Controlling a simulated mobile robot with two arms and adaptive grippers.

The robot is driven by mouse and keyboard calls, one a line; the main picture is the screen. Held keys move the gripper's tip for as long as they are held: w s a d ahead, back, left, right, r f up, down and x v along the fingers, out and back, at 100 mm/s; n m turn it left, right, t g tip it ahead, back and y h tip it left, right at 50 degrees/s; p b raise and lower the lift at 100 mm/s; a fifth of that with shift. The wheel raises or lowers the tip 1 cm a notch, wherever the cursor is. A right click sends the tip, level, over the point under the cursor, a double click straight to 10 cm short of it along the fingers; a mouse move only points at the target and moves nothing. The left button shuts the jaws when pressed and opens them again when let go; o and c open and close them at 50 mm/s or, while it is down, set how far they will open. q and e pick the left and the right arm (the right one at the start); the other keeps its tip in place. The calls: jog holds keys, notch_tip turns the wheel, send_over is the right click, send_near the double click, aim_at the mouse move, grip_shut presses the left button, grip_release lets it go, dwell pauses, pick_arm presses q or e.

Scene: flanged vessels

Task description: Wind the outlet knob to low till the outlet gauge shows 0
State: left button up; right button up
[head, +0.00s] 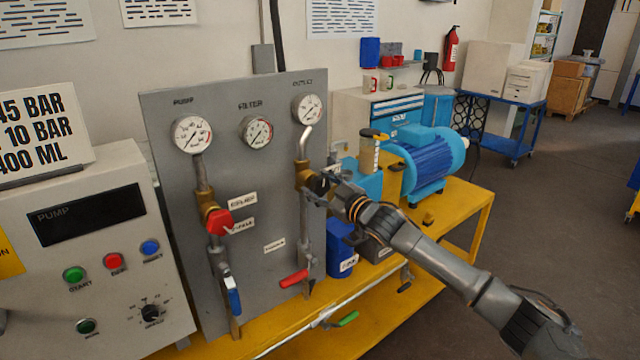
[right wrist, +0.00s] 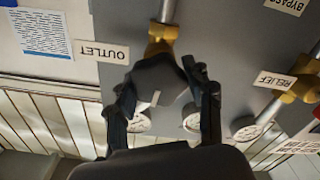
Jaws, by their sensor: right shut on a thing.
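The outlet gauge (head: 309,109) is a round white dial at the upper right of the grey panel, under the word OUTLET. Its needle is too small to read surely. The outlet knob (right wrist: 158,78) is dark and sits on a brass valve body (head: 304,174) below that gauge. My right gripper (head: 325,186) reaches in from the right and is shut on the knob, with one finger on each side in the right wrist view (right wrist: 162,100). The gripper hides most of the knob in the head view. My left gripper is not in view.
The panel (head: 262,190) also carries the pump gauge (head: 192,134), the filter gauge (head: 257,132), a red knob (head: 217,222), a blue lever (head: 233,296) and a red lever (head: 293,278). A blue motor (head: 432,160) stands right of the panel, behind my right arm.

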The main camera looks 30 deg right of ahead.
jog(key=shift+f+n, duration=0.15)
jog(key=shift+n, duration=0.45)
jog(key=o, duration=1.2)
jog(key=shift+s+d, duration=0.15)
jog(key=shift+s, duration=1.85)
jog(key=shift+s+d, duration=0.2)
jog(key=shift+s, duration=1.8)
jog(key=shift+s+d, duration=0.15)
jog(key=shift+s, duration=1.85)
